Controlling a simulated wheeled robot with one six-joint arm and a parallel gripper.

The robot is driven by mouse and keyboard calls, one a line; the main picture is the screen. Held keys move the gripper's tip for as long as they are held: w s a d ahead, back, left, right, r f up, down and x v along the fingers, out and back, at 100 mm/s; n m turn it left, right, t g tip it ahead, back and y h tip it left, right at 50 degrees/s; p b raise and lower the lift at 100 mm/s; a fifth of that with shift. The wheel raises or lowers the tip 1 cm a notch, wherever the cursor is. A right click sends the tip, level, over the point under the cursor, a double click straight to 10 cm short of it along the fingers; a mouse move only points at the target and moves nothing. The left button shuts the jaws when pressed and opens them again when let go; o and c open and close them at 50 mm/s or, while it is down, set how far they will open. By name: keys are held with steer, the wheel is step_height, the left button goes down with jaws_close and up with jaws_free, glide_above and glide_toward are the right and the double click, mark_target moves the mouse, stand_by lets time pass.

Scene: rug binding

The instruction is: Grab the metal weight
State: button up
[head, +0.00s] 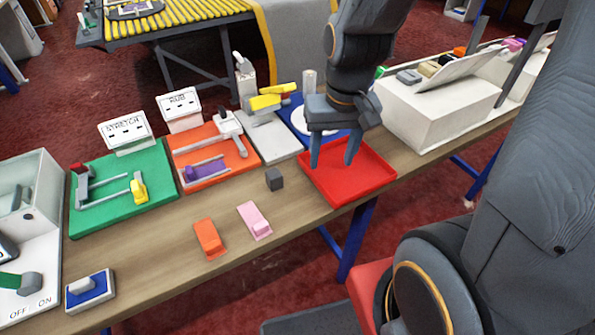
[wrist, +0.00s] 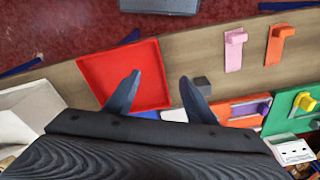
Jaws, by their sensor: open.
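The metal weight looks to be the small dark grey cube (head: 274,179) on the wooden bench, just left of the red tray (head: 352,186) in the head view. In the wrist view the cube (wrist: 202,84) is just beyond the right fingertip, partly covered by that finger. My gripper (head: 332,163) is open and empty, pointing down over the red tray. In the wrist view my gripper (wrist: 160,76) has its fingers spread, with the tray's edge and bare bench between them. The cube is outside the fingers.
A pink block (head: 254,220) and an orange block (head: 210,238) lie near the front edge. An orange board (head: 200,143) with a purple piece and a green board (head: 150,205) stand behind. A white box (head: 440,115) is at the right. Bare bench surrounds the cube's front.

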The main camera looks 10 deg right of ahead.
steer(key=w+a+f+m+g+y, duration=0.1)
steer(key=w+a+f+m, duration=0.15)
steer(key=m, duration=0.25)
steer(key=m+g+y, duration=0.1)
steer(key=m+y, duration=0.2)
steer(key=m, duration=0.6)
glide_above(275, 172)
steer(key=d, duration=0.2)
steer(key=f, duration=0.2)
steer(key=shift+p+x, duration=0.7)
steer(key=shift+x, duration=2.75)
steer(key=shift+w+d, duration=0.1)
steer(key=shift+w, duration=0.05)
jaws_close()
